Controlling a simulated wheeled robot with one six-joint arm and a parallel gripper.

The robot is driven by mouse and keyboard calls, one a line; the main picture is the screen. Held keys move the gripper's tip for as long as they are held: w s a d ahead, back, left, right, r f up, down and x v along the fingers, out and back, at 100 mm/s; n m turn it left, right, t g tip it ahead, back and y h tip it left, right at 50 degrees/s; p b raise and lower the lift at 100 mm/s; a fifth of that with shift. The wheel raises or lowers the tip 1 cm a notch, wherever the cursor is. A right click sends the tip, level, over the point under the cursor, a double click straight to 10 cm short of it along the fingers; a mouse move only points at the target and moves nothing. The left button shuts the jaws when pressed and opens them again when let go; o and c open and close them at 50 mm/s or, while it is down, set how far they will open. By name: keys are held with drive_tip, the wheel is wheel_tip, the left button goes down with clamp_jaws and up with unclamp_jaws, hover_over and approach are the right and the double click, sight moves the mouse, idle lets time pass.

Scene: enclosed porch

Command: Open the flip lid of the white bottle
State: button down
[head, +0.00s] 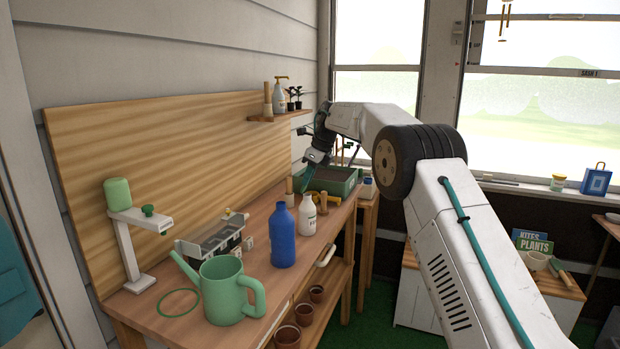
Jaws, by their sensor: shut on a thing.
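The white bottle (307,216) stands upright on the wooden workbench (258,278), to the right of a blue bottle (283,238).
A green planter tray (334,182) lies behind the white bottle, and a wooden peg (289,190) stands to its left. A green watering can (228,290), a lamp-like stand (132,245) and a grey scale-like device (214,238) occupy the bench's left. A pump bottle (280,97) stands on the shelf above.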

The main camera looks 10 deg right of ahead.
drive_tip(key=shift+f, duration=0.2)
drive_tip(key=c, duration=1.4)
unclamp_jaws()
drive_tip(key=v, duration=0.8)
drive_tip(key=shift+d, duration=0.1)
